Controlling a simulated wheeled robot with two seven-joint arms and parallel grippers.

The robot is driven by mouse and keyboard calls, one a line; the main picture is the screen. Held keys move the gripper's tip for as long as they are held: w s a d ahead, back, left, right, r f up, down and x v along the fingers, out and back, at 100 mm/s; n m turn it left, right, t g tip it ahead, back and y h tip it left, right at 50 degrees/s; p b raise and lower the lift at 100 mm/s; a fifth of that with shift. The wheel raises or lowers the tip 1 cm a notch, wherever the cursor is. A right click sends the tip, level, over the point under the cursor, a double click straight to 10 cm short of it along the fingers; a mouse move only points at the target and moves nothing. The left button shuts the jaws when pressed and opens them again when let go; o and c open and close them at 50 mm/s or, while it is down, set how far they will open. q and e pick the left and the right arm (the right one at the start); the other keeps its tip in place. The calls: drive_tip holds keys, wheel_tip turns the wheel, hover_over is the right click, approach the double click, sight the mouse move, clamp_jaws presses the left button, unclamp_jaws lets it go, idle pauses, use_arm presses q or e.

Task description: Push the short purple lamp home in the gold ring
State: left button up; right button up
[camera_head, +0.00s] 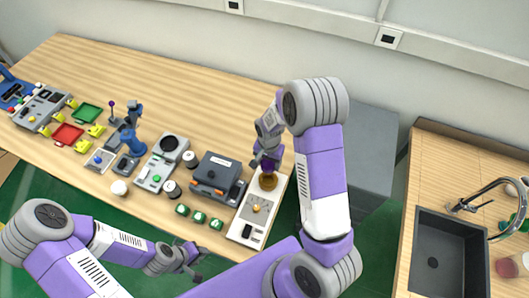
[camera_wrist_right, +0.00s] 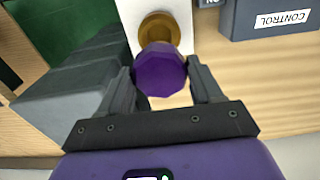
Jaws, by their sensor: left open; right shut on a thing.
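The short purple lamp (camera_wrist_right: 159,71) is a faceted purple knob between the two fingers of my right gripper (camera_head: 267,160), which is shut on it. The lamp also shows as a small dark purple patch in the head view (camera_head: 268,165). The gold ring (camera_head: 268,181) is at the far end of a white panel (camera_head: 247,229); in the wrist view the ring (camera_wrist_right: 160,29) lies just beyond the lamp, partly covered by it. I cannot tell whether the lamp touches the ring. My left gripper (camera_head: 184,262) is open and empty, low in front of the table.
A dark grey box (camera_head: 216,172) stands left of the panel, labelled CONTROL in the wrist view (camera_wrist_right: 284,20). Several green-topped pieces (camera_head: 199,217) lie near the front edge. A grey cabinet (camera_head: 372,140) stands to the right. The table's back is clear.

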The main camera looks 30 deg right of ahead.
drive_tip(key=shift+s+f+b, duration=0.25)
drive_tip(key=shift+f+b, duration=0.15)
drive_tip(key=shift+f, duration=0.15)
wheel_tip(320, 180, down, 4)
drive_tip(key=b, duration=0.2)
drive_tip(key=shift+w+b, duration=0.15)
drive_tip(key=shift+b, duration=0.25)
drive_tip(key=shift+f+b, duration=0.5)
drive_tip(key=shift+f, duration=0.1)
drive_tip(key=shift+f+b, duration=1.5)
drive_tip(key=shift+f, duration=0.05)
idle(1.9)
drive_tip(key=o, duration=1)
drive_tip(key=shift+c, duration=0.2)
drive_tip(key=shift+o, duration=0.6)
